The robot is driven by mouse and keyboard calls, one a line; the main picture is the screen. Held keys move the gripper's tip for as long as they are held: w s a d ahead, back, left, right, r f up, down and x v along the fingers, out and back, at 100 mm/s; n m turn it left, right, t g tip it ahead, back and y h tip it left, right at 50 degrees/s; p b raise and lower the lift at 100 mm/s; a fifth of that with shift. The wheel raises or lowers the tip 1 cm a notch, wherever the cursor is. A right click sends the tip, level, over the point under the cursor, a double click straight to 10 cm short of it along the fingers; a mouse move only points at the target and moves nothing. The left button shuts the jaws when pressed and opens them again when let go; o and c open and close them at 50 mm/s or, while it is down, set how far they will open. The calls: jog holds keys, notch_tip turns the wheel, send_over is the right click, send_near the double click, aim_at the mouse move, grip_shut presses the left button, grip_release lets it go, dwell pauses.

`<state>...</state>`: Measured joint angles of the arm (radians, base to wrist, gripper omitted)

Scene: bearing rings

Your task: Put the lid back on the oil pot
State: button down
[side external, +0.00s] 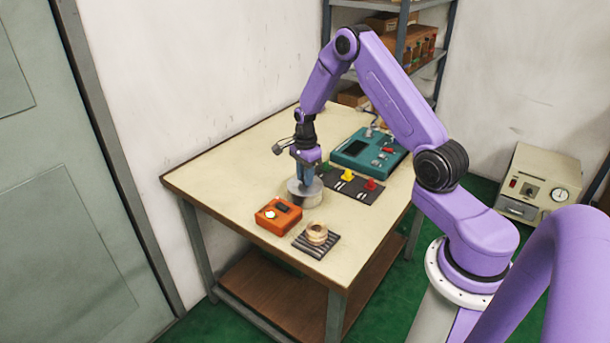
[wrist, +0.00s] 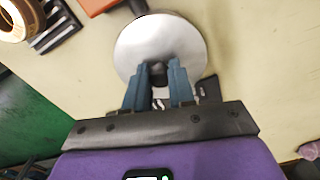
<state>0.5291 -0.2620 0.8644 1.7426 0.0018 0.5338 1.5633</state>
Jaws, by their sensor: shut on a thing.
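The oil pot (side external: 306,202) is a short grey metal cylinder standing on the table, behind the orange box. The lid (side external: 294,187) is a flat silver disc at the pot's top; it fills the upper middle of the wrist view (wrist: 160,35). My gripper (side external: 307,187) points down over the pot. In the wrist view its two blue fingers (wrist: 159,75) are shut on the lid's dark knob. The lid hides the pot's opening. I cannot tell whether the lid rests on the rim or hangs just above it.
An orange box (side external: 279,216) stands just in front of the pot. Tan rings (side external: 317,233) sit on a dark ribbed mat nearby. A dark board with yellow and red parts (side external: 354,184) and a teal device (side external: 368,153) lie behind. The table's left side is clear.

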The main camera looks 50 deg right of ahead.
dwell(0.3)
jog(key=c, duration=0.9)
grip_release()
jog(key=shift+o, duration=0.2)
jog(key=shift+r, duration=3.75)
jog(key=shift+a, duration=0.1)
